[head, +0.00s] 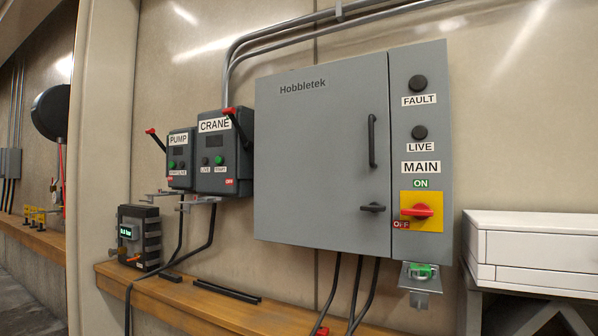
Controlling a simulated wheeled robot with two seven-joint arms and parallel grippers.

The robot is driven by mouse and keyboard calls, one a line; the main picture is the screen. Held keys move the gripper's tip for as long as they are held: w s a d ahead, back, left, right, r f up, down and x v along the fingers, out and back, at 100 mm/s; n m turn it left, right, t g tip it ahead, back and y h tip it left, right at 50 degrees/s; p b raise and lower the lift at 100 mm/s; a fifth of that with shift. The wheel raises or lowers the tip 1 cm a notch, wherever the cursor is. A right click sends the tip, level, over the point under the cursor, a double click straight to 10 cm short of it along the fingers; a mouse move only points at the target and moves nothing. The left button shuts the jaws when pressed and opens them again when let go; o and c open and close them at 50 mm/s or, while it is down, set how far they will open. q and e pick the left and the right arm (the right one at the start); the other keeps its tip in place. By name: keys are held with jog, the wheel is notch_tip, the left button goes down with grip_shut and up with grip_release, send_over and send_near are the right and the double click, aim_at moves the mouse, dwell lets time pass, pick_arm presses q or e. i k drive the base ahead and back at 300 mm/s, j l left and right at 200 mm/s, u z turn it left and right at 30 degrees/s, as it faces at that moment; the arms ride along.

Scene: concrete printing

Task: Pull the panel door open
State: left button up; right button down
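The grey Hobbletek panel (350,155) hangs on the wall in the middle of the head view. Its wide door (315,170) looks shut, flush with the narrow control strip on the right. A dark vertical handle (372,141) sits near the door's right edge. A small dark latch (372,208) lies horizontal below it. On the strip, a red rotary switch (418,211) on a yellow plate sits under the MAIN label, between ON and OFF signs; its knob lies roughly horizontal. Neither of my grippers is in view.
CRANE (222,155) and PUMP (180,160) boxes with red levers hang left of the panel. A wooden ledge (215,297) runs below, with a small display device (138,238) on it. A white case (535,250) stands at right. Cables hang under the panel.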

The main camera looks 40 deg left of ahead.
aim_at(323, 151)
jog(key=u, duration=1.05)
